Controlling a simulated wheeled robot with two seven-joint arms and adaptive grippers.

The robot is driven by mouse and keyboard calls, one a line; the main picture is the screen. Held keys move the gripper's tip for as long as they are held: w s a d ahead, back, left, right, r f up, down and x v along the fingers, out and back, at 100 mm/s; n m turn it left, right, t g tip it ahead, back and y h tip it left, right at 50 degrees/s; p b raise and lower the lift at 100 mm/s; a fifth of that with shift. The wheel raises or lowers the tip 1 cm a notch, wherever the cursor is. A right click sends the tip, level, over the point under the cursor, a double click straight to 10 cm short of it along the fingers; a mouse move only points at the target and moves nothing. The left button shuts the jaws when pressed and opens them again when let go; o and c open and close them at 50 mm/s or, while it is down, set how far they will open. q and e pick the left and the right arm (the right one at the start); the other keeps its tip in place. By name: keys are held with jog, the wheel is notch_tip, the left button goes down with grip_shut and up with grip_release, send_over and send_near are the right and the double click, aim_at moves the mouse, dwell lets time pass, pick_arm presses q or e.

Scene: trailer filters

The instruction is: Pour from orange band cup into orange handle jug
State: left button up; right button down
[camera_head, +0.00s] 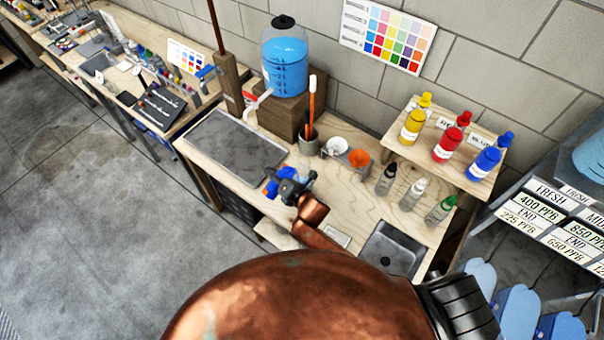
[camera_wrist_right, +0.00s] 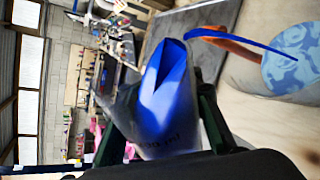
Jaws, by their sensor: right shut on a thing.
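My right gripper (camera_head: 290,186) is shut on a clear cup in the head view, over the bench by the grey mat. In the right wrist view the cup (camera_wrist_right: 160,125), with "ml" lettering and dark blue liquid, is tilted between the gripper's fingers (camera_wrist_right: 165,115). A thin blue stream (camera_wrist_right: 235,42) arcs from its lip toward a round, light-blue patterned surface (camera_wrist_right: 295,58). An orange part (camera_wrist_right: 222,38) lies behind the stream; it looks like the jug's handle. In the head view, blue (camera_head: 271,187) shows beside the gripper; cup and jug are hard to separate. The orange band is not distinguishable.
A grey mat (camera_head: 235,145) lies left of the gripper. A blue water dispenser (camera_head: 285,65) stands behind.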

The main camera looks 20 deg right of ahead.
jog(key=shift+a+f+b, duration=0.1)
jog(key=shift+f+b, duration=0.2)
jog(key=shift+s+a+f+m+g+y+b, duration=0.15)
jog(key=shift+f+m+y+b, duration=0.1)
jog(key=shift+m+b, duration=0.2)
jog(key=shift+w+f+m+g+y+b, duration=0.1)
jog(key=shift+m+y+b, duration=0.2)
jog(key=shift+m, duration=0.2)
jog(key=shift+s+a+f+m+g+y+b, duration=0.15)
jog(key=shift+f+m+y+b, duration=0.1)
jog(key=shift+m+b, duration=0.2)
dwell(2.3)
jog(key=shift+w+d+r+m+y+p, duration=0.2)
jog(key=shift+d+r+m+p, duration=0.15)
jog(key=shift+r+p, duration=0.3)
jog(key=shift+w+d+r+m+y+p, duration=0.2)
jog(key=shift+d+r+m+p, duration=0.1)
jog(key=shift+r+p, duration=0.35)
dwell(1.4)
jog(key=shift+s+a+f+n+t+h+b, duration=0.15)
jog(key=shift+a+f+n+h+b, duration=0.1)
jog(key=shift+f+n+h, duration=0.35)
jog(key=shift+s+a+f+n+t+h+b, duration=0.15)
jog(key=shift+a+f+n+h+b, duration=0.15)
jog(key=shift+n, duration=0.45)
